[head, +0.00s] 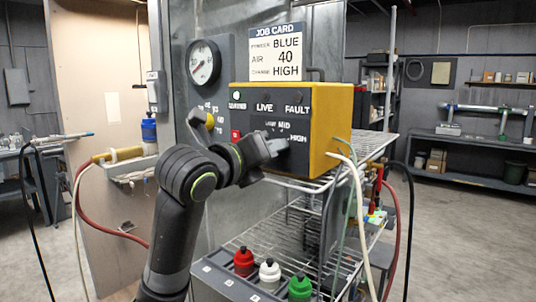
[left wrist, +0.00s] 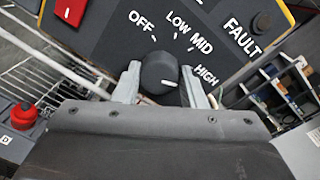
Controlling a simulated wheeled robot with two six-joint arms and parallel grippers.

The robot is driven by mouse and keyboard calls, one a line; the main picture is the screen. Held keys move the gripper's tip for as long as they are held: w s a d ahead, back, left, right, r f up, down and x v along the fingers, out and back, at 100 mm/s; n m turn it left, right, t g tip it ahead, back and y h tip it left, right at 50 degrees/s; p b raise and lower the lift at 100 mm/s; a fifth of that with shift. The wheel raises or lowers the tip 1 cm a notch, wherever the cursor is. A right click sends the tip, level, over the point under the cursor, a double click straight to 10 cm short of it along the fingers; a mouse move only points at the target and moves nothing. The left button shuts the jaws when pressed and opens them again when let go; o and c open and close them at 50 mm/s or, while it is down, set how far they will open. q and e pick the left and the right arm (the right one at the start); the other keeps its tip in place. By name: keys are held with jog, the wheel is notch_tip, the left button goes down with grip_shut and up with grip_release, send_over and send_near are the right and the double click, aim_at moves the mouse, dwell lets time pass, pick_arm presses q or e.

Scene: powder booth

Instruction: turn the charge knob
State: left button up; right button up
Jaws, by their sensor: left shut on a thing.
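The charge knob (left wrist: 159,72) is a dark round knob on the front of the yellow control box (head: 342,125). Around it are the marks OFF, LOW, MID and HIGH. My left gripper (head: 274,147) is at the knob; in the left wrist view its two fingers (left wrist: 160,84) are shut on the knob's sides. The short white line on the knob points right, toward the HIGH side. A finger hides the mark by HIGH. In the head view the gripper mostly hides the knob. The job card (head: 276,52) reads powder BLUE, air 40, charge HIGH. My right gripper is not in view.
A dial gauge (head: 203,63) is left of the box. Red (head: 243,262), white (head: 269,274) and green (head: 299,288) capped containers stand below. A wire rack (head: 300,222) and hanging hoses (head: 358,220) are beneath and right of the box.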

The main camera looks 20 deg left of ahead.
pick_arm(q)
jog(key=shift+f, duration=0.2)
jog(key=o, duration=1)
jog(key=shift+r, duration=0.1)
jog(key=shift+s, duration=0.1)
jog(key=b+v, duration=0.3)
jog(key=v, duration=1.4)
jog(key=shift+s+r, duration=0.1)
